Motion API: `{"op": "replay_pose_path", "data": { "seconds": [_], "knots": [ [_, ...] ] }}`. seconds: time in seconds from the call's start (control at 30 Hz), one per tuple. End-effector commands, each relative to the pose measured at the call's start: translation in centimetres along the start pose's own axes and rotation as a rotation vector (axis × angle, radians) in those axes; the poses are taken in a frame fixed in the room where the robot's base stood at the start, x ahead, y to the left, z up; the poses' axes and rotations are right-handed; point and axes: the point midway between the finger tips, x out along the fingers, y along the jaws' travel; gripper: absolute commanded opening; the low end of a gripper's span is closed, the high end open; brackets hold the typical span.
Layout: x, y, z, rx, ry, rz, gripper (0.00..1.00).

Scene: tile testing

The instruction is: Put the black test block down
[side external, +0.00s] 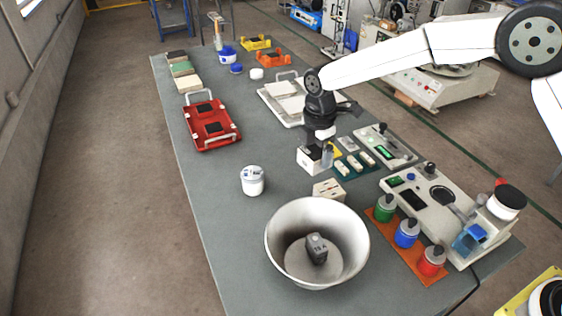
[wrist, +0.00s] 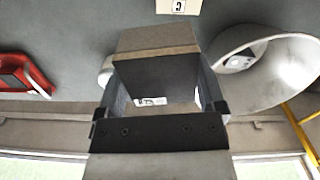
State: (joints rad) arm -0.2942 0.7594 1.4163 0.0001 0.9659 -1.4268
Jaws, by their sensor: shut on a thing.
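My gripper (side external: 319,150) points down over the middle of the table. It is shut on a block, the black test block (wrist: 160,86). In the wrist view the block has a dark face with a small white label and a tan-brown face, and sits between the two fingers (wrist: 160,105). In the side view the fingers partly hide it, and a pale face (side external: 308,162) shows low at the left. I cannot tell whether its underside touches the table (side external: 215,185).
A large metal bowl (side external: 276,232) with a dark grey weight (side external: 316,248) inside stands near the front. A white jar (side external: 252,182), a beige block (side external: 328,190) and a teal tray (side external: 344,175) are close by. A red tray (side external: 231,137) lies left. Bare table lies between jar and red tray.

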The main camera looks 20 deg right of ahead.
Motion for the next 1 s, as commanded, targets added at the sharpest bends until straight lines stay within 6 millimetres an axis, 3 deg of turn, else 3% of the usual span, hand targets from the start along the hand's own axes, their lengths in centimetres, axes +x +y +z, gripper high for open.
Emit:
{"op": "replay_pose_path", "data": {
  "seconds": [0.3, 0.6, 0.8, 1.0],
  "knots": [
    [1.5, 2.6, -8.6, 0.057, 0.001, 0.001, 0.00],
    [3.0, 3.1, -16.3, 0.116, 0.001, 0.001, 0.00],
    [3.6, 2.8, -19.3, 0.141, 0.001, 0.001, 0.00],
    [3.8, 2.7, -20.3, 0.151, 0.001, 0.001, 0.00]
  ]
}}
